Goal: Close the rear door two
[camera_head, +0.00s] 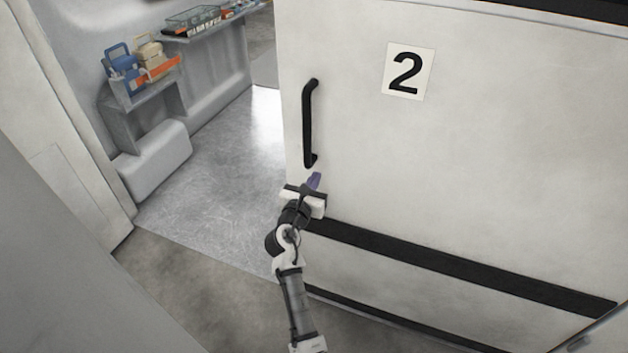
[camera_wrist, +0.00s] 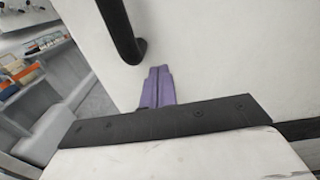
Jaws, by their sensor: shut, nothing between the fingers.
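Rear door two (camera_head: 480,150) is a large white panel with a "2" sign (camera_head: 408,72) and a black stripe low down. It stands open, with the interior showing past its left edge. Its black vertical handle (camera_head: 309,124) is near that left edge. My gripper (camera_head: 315,180), with purple fingers, is shut and empty just below the handle's lower end, in front of the door. In the wrist view the purple fingers (camera_wrist: 158,88) point at the white door face (camera_wrist: 210,50), below and right of the handle (camera_wrist: 122,32). I cannot tell whether they touch the door.
Left of the door is a metal-floored interior (camera_head: 215,170). A shelf (camera_head: 215,25) and a small bracket with blue and beige containers (camera_head: 135,65) line its wall. A white frame panel (camera_head: 60,110) stands at the left. Bare grey floor (camera_head: 190,300) lies in front.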

